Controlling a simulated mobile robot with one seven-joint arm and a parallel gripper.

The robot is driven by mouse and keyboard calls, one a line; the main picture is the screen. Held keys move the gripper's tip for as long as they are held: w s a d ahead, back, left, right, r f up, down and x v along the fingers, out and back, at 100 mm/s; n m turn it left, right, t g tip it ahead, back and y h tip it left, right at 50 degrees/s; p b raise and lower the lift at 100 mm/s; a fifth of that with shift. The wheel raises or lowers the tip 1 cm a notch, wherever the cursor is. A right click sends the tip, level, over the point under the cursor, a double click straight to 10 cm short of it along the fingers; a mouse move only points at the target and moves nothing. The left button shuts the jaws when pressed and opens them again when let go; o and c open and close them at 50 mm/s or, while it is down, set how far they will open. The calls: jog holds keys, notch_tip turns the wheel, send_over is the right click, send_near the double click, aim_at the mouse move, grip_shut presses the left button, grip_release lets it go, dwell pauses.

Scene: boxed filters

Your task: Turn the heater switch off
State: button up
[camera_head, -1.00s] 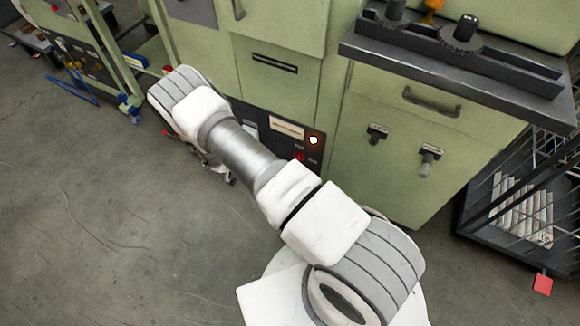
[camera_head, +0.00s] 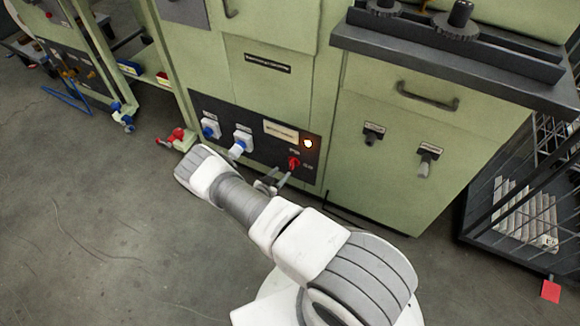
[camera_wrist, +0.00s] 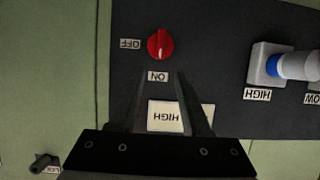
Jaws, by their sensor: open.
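The red heater switch (camera_head: 293,163) is on the black control panel (camera_head: 258,155) low on the green machine, below a lit lamp (camera_head: 308,143). In the wrist view the red switch (camera_wrist: 160,44) lies just beyond my fingertips, between an OFF label (camera_wrist: 130,43) at its left and an ON label (camera_wrist: 157,76) below it. The switch's long axis looks roughly vertical in that view. My gripper (camera_wrist: 162,84) is open and empty, its fingers aimed at the switch without visible contact. In the head view my gripper (camera_head: 272,184) is small beside the panel.
Two blue-and-white switches (camera_head: 210,129) (camera_head: 240,143) sit left on the panel; one also shows in the wrist view (camera_wrist: 282,64). Two dark knobs (camera_head: 373,133) (camera_head: 427,160) are on the right door, under a dark ledge (camera_head: 450,55). A rack (camera_head: 525,205) stands at right.

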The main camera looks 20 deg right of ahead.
aim_at(291, 163)
jog(key=b+x, duration=0.2)
jog(key=x, duration=0.7)
jog(key=shift+b, duration=0.35)
grip_shut()
